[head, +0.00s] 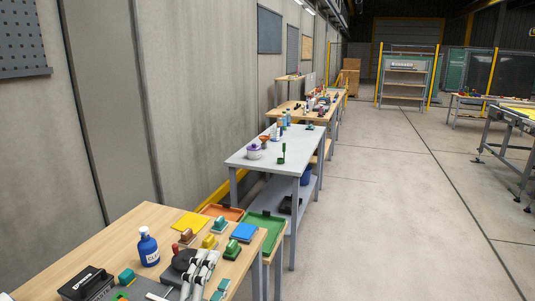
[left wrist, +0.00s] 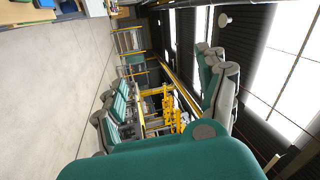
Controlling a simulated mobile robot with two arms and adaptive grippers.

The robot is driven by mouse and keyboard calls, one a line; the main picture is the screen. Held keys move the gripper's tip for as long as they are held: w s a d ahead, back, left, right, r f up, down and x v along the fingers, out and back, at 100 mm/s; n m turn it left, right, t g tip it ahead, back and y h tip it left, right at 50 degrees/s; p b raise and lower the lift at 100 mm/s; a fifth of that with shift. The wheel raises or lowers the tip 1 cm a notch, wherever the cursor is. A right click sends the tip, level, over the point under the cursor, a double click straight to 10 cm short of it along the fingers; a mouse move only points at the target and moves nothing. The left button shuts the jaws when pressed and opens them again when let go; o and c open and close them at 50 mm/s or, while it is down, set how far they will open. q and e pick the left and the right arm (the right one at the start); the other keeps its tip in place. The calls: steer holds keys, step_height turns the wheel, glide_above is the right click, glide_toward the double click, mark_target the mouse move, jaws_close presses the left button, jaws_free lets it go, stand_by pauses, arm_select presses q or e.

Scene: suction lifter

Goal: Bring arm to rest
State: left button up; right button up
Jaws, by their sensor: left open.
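My left gripper (head: 203,267) shows at the bottom of the head view, in front of the near wooden table (head: 105,245). Its grey links and dark wrist hide part of the tabletop. In the left wrist view, its two teal-and-grey fingers (left wrist: 165,92) stand wide apart with nothing between them. That view is tilted on its side and looks out over the hall floor and roof. My right gripper is in neither view.
A blue bottle (head: 148,247), a yellow sheet (head: 190,224), a black box (head: 87,284) and several small stamp-like blocks crowd the near table. A green tray (head: 265,222) lies beyond it. A grey table (head: 255,158) stands farther back. Open floor (head: 385,220) lies to the right.

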arm_select(q)
steer(key=s+a+f+n+g+y, duration=0.35)
steer(key=a+f+n, duration=0.2)
steer(key=f, duration=0.25)
steer(key=s+a+f+n+g+y, duration=0.3)
steer(key=a+f+n+g+y, duration=0.1)
steer(key=f+n, duration=0.35)
steer(key=s+f+n+g, duration=0.35)
steer(key=s+f, duration=0.25)
steer(key=s, duration=0.3)
steer(key=s+f+n+g, duration=0.2)
steer(key=s+f+g, duration=0.35)
steer(key=s, duration=0.45)
step_height(320, 180, down, 24)
steer(key=s+a+f+g, duration=0.1)
steer(key=s+a+f, duration=0.1)
steer(key=s+f, duration=0.7)
steer(key=s+a+f+m+g+b, duration=0.1)
steer(key=s+f, duration=0.7)
steer(key=f, duration=0.2)
steer(key=shift+s+a+f+h, duration=0.25)
steer(key=shift+s+a+h, duration=0.1)
steer(key=shift+s+a, duration=0.05)
